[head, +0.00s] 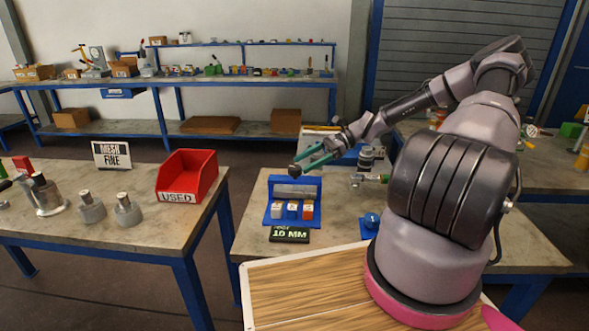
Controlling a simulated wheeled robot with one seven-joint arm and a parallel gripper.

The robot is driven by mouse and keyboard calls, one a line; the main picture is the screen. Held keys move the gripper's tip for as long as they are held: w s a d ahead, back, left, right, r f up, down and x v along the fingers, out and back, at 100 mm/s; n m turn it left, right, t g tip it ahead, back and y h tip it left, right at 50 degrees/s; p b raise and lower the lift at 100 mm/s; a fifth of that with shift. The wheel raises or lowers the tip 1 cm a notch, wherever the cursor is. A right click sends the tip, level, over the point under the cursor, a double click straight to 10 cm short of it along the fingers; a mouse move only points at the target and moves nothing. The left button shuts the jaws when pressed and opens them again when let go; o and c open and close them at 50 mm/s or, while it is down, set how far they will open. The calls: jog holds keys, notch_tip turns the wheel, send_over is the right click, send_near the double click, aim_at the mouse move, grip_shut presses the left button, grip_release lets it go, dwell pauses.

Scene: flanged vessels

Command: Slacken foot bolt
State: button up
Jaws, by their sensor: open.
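My gripper (309,161) has teal fingers and hangs in the air over the back left of the middle table, above the blue rack. It is open, and I see nothing held in it. A grey metal vessel-like fitting (366,160) with a green-handled part stands to the right of the gripper, partly beside my arm. No foot bolt can be made out at this size; my arm hides part of the table. The blue rack (268,214) holds a grey cylinder and several small coloured blocks. A dark display (290,234) reading 10 MM lies in front of it.
A small blue round part (371,220) sits on the middle table (335,225). The left table (140,225) bears a red USED bin (187,175), a MESH FINE sign (112,154) and several grey metal vessels. A floor gap separates the two tables. Shelves stand behind.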

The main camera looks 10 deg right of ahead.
aim_at(297, 167)
jog(key=shift+x, duration=2.05)
grip_shut()
